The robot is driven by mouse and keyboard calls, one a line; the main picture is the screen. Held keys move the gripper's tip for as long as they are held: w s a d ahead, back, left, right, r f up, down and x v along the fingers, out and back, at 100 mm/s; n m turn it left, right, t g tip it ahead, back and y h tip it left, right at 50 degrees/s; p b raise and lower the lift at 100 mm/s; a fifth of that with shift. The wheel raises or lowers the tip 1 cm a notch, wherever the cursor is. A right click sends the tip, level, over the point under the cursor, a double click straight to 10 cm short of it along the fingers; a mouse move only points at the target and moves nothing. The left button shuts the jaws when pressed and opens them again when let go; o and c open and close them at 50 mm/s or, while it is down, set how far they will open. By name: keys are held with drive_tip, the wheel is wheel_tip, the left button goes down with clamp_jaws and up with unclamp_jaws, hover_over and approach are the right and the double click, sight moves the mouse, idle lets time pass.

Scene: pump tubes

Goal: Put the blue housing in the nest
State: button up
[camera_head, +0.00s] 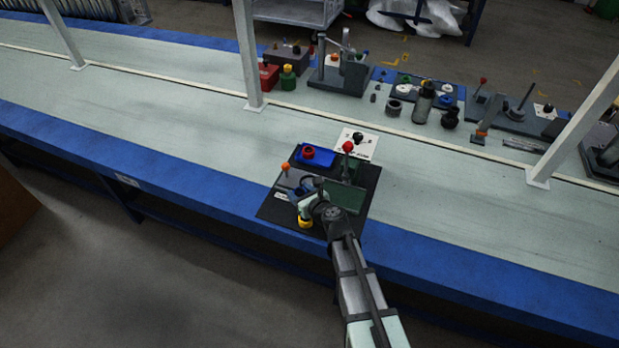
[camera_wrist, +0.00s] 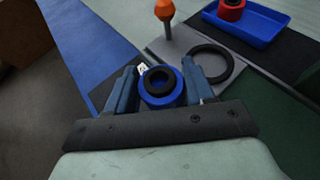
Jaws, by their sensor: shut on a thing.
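The blue housing (camera_wrist: 164,101) is a short round part with a black ring around its top opening. My gripper (camera_wrist: 161,82) is shut on it, with one blue finger on each side. In the head view my gripper (camera_head: 308,188) is over the black mat and mostly hides the housing. A black ring (camera_wrist: 226,70) on a grey plate (camera_wrist: 178,46) looks like the nest. It is just ahead and to the right of the held housing in the wrist view and looks empty. I cannot tell the housing's height above the surface.
A blue tray (camera_head: 324,159) with a red part (camera_head: 308,152) lies behind. A red-knobbed lever (camera_head: 348,147) and a green block (camera_head: 346,197) are to the right. A yellow part (camera_head: 305,222) is near the mat's front.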

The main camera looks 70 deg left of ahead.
sight(310, 179)
drive_tip(key=w+a, duration=0.3)
drive_tip(key=shift+w+a, duration=0.2)
drive_tip(key=w+a, duration=0.2)
drive_tip(key=shift+w+a, duration=0.35)
drive_tip(key=shift+a, duration=0.05)
drive_tip(key=shift+s+d+f, duration=0.1)
drive_tip(key=shift+d+f, duration=0.05)
drive_tip(key=shift+f, duration=0.55)
drive_tip(key=shift+d+f, duration=0.1)
drive_tip(key=shift+f, duration=0.2)
